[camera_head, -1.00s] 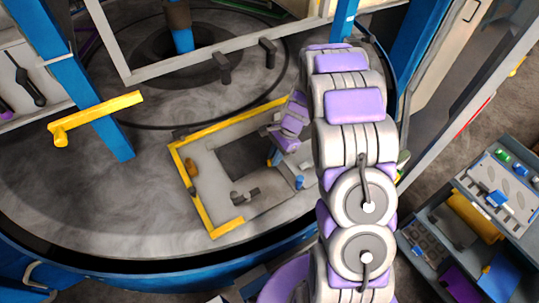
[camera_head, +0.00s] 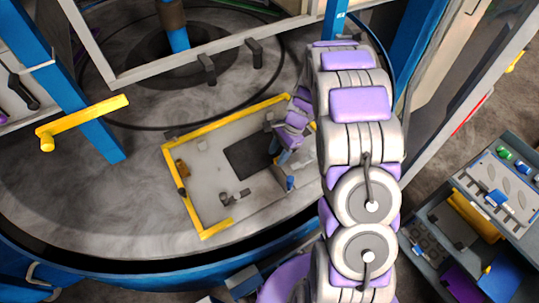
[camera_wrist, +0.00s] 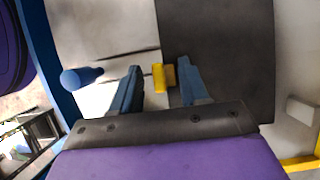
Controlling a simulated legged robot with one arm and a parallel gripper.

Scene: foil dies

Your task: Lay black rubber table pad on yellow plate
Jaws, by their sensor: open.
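The black pad (camera_head: 248,156) lies flat inside the yellow-edged plate (camera_head: 225,122) on the round table. In the wrist view the pad (camera_wrist: 215,50) fills the upper right, behind my right finger. My gripper (camera_wrist: 158,88) has its two blue fingers apart, near the pad's edge. A small yellow piece (camera_wrist: 158,78) shows between the fingers; I cannot tell whether it touches them. In the head view my gripper (camera_head: 283,158) is at the pad's right side, partly hidden by my arm. A corner of the yellow edging (camera_wrist: 302,163) shows at lower right in the wrist view.
A blue peg (camera_wrist: 80,77) stands left of my fingers, also visible in the head view (camera_head: 290,182). A small grey fitting (camera_head: 235,197) and a brown piece (camera_head: 182,168) sit on the plate. A yellow handle (camera_head: 85,122) and blue posts stand at left. A tool cart (camera_head: 480,215) is at right.

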